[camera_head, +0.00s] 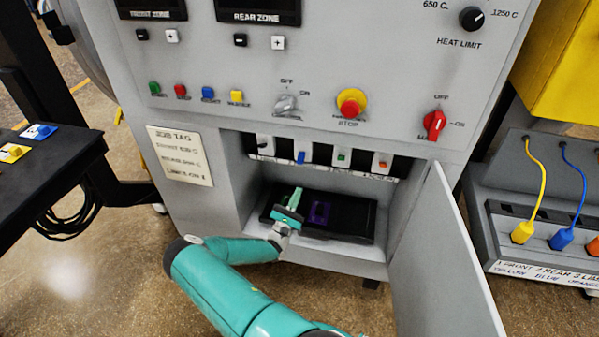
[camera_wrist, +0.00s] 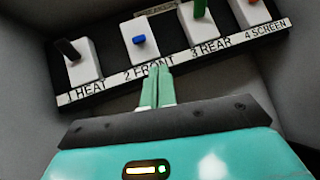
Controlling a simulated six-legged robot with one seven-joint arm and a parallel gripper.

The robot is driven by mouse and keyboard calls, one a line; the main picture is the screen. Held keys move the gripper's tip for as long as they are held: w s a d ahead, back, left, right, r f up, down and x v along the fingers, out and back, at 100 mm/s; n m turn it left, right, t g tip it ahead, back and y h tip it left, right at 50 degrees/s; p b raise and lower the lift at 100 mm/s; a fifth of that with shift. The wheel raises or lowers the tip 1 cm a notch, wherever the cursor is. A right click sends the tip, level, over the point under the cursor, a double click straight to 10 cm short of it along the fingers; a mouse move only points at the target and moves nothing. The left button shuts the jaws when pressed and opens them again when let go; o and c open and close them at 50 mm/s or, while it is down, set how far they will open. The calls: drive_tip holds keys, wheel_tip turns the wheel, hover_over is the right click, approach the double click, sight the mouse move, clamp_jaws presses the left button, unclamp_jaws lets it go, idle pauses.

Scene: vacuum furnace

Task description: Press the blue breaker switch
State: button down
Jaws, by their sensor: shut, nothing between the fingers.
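The blue breaker switch (camera_head: 301,157) sits on a white plate in the row of breakers inside the open lower compartment of the grey furnace cabinet. In the wrist view the blue switch (camera_wrist: 139,39) is on the plate labelled "2 FRONT". My gripper (camera_head: 296,192) is inside the compartment, below the breaker row. Its green fingers (camera_wrist: 160,68) are shut and empty. In the wrist view the tips overlap the "2 FRONT" label, below and a little right of the blue switch. I cannot tell the exact gap to the panel.
A black switch (camera_wrist: 68,50) is left of the blue one; a green switch (camera_wrist: 200,8) and an orange switch (camera_head: 383,165) are to its right. A black tray (camera_head: 350,215) with a purple item (camera_head: 319,212) lies below. The open door (camera_head: 440,250) bounds the right side.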

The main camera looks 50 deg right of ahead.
drive_tip(key=f+n+t, duration=0.1)
drive_tip(key=n+t, duration=0.1)
drive_tip(key=f+n+t+y, duration=0.1)
drive_tip(key=f+n+t, duration=0.1)
drive_tip(key=t, duration=0.1)
drive_tip(key=f+n+t, duration=0.1)
drive_tip(key=n+t, duration=0.1)
drive_tip(key=t, duration=0.1)
drive_tip(key=shift+w+f+y, duration=0.15)
drive_tip(key=shift+w+y, duration=0.1)
drive_tip(key=shift+y, duration=0.15)
drive_tip(key=w+d+r, duration=0.2)
drive_tip(key=d+r, duration=0.3)
drive_tip(key=r, duration=0.5)
drive_tip(key=shift+w+r+g, duration=0.15)
drive_tip(key=shift+r+g, duration=0.05)
drive_tip(key=shift+g, duration=0.1)
drive_tip(key=shift+a, duration=0.1)
